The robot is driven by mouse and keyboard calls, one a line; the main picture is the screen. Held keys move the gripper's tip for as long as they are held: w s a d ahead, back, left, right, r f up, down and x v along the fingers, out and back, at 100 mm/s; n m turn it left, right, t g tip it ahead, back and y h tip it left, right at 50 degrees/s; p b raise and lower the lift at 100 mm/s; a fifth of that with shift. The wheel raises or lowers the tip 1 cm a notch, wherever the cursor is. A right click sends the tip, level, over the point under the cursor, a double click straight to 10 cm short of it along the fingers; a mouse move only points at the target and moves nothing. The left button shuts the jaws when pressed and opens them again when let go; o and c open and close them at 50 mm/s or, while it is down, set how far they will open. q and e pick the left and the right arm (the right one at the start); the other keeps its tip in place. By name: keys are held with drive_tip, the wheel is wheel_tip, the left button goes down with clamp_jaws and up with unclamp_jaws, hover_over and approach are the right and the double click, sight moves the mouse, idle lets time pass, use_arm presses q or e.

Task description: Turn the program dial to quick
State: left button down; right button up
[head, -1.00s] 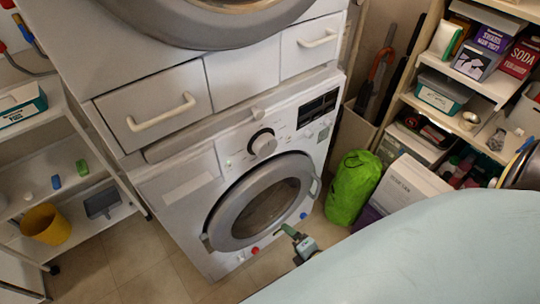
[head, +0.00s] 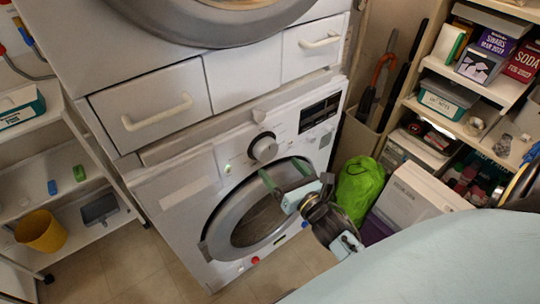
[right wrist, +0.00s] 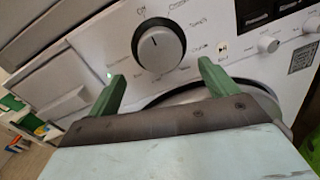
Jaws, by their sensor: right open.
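The program dial (head: 264,147) is a round grey knob on the white front panel of the lower washing machine (head: 172,210). My left gripper is not in view.
The round door (head: 218,224) lies just below the dial, partly hidden by my right arm. Drawers (head: 152,105) with handles sit above the panel. A green bag (head: 357,188) and a stocked shelf (head: 455,130) stand at the right, a white rack (head: 75,168) at the left.

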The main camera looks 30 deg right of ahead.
sight(269, 155)
drive_tip(key=w, duration=0.6)
drive_tip(key=shift+w, duration=0.15)
drive_tip(key=c, duration=1)
